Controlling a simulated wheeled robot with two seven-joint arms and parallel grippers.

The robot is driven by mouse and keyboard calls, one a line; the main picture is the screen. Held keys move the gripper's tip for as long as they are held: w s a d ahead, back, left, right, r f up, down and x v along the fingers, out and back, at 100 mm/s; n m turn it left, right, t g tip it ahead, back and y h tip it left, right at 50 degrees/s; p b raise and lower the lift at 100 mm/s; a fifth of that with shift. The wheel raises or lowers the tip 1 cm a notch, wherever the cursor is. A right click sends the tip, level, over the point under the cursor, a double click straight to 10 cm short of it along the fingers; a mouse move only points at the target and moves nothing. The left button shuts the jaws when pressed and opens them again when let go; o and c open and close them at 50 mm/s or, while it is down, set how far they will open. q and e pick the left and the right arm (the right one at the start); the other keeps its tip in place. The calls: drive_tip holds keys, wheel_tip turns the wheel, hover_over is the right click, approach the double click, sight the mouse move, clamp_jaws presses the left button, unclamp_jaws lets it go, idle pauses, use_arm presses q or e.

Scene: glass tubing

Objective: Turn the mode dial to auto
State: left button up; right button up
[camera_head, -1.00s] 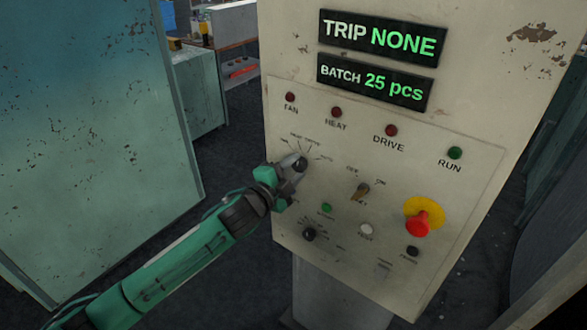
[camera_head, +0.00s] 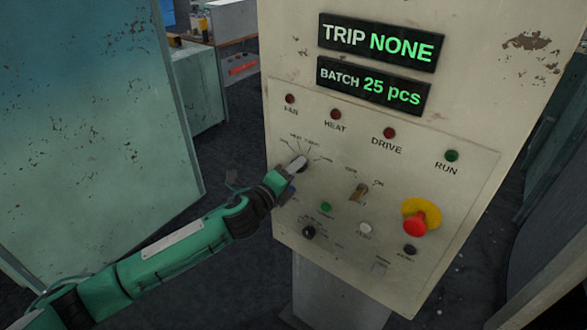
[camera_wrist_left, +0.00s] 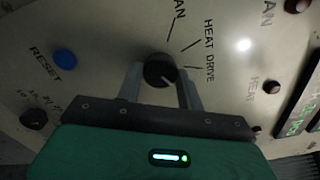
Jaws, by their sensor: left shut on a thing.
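The mode dial (camera_wrist_left: 160,70) is a round black knob on the cream control panel (camera_head: 330,215). Printed tick marks fan out around it; MAN, HEAT and DRIVE can be partly read in the left wrist view. A pale pointer line on its face slants to the lower right there, towards one finger; the AUTO mark is not visible in that view. My left gripper (camera_head: 297,166) is shut on the dial, one finger on each side; it also shows in the left wrist view (camera_wrist_left: 162,88). In the head view the gripper mostly covers the dial. My right gripper is out of view.
A blue reset button (camera_wrist_left: 65,62) sits near the dial. A lower black knob (camera_head: 308,232), a toggle switch (camera_head: 359,193), a green button (camera_head: 326,207) and a red emergency stop (camera_head: 416,224) share the panel. Displays read TRIP NONE (camera_head: 378,42) and BATCH 25 pcs (camera_head: 373,85).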

use_arm(q)
drive_tip(key=shift+m, duration=0.3)
drive_tip(key=o, duration=1)
drive_tip(key=shift+s, duration=0.1)
drive_tip(key=shift+b+v, duration=2.3)
drive_tip(key=shift+v, duration=4.55)
